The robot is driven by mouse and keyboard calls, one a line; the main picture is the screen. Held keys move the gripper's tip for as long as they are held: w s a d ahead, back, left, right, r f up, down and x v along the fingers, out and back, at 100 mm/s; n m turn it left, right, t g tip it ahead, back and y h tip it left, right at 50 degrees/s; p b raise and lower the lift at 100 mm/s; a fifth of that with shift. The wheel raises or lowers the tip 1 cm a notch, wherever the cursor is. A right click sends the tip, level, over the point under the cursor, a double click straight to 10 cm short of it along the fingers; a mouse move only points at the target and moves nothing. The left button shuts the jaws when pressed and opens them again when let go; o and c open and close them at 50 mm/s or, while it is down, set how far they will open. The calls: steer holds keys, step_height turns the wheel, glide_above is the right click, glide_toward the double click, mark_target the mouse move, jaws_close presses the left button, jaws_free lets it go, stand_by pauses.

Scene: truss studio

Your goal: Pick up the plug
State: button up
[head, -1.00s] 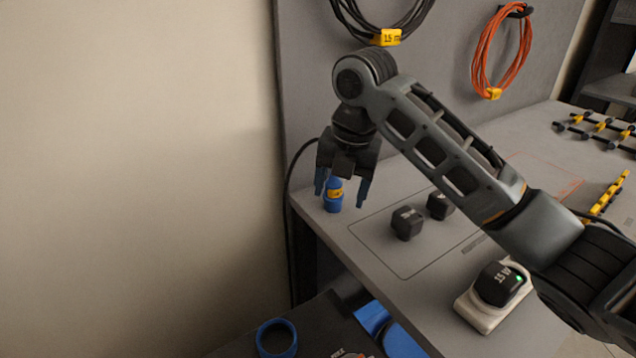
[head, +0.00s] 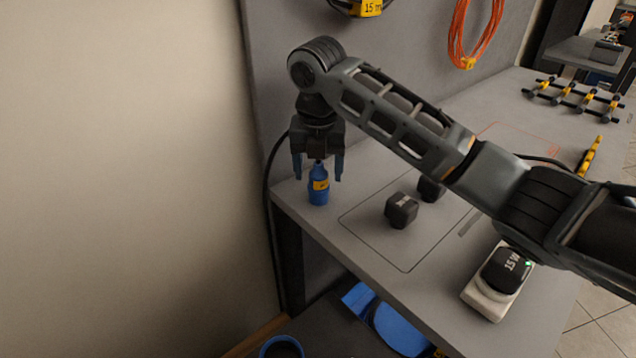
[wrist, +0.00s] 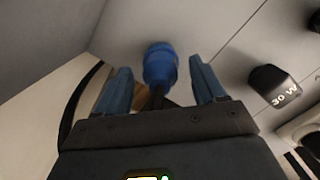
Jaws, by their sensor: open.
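The plug (head: 318,186) is blue with a yellow label and stands upright near the left corner of the grey worktop. In the wrist view its blue body (wrist: 160,66) shows between and beyond the blue fingertips. My gripper (head: 318,175) is open and points down just above the plug, its two fingers apart on either side of the plug's top. In the wrist view my gripper (wrist: 163,82) holds nothing between its fingers. The plug's lower end is partly out of sight in the wrist view.
Two black blocks (head: 401,210) stand right of the plug inside an outlined area; one shows as 30 W (wrist: 275,86). A charger marked 15 W (head: 507,269) sits on a white base (head: 488,303). A wall panel (head: 272,60) rises behind. The worktop (head: 365,245) is clear in front.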

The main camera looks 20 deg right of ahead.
steer(key=shift+f, duration=0.65)
steer(key=shift+c, duration=0.4)
steer(key=c, duration=1.2)
steer(key=shift+o, duration=0.2)
steer(key=shift+r, duration=0.1)
